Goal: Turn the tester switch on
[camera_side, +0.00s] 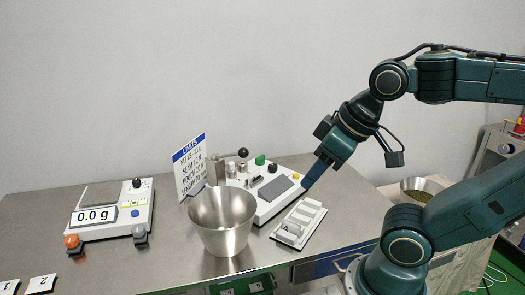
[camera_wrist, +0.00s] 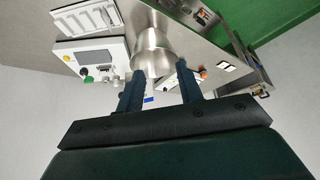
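The tester is a white box (camera_side: 268,205) behind the steel cup in the side view.
A steel cup (camera_side: 222,225) stands in front of the tester. A white slotted tray (camera_side: 299,222) lies to its right. A LIMITS sign (camera_side: 189,165) stands behind the cup. A scale (camera_side: 112,208) reading 0.0 g and white cards (camera_side: 42,285) are at left.

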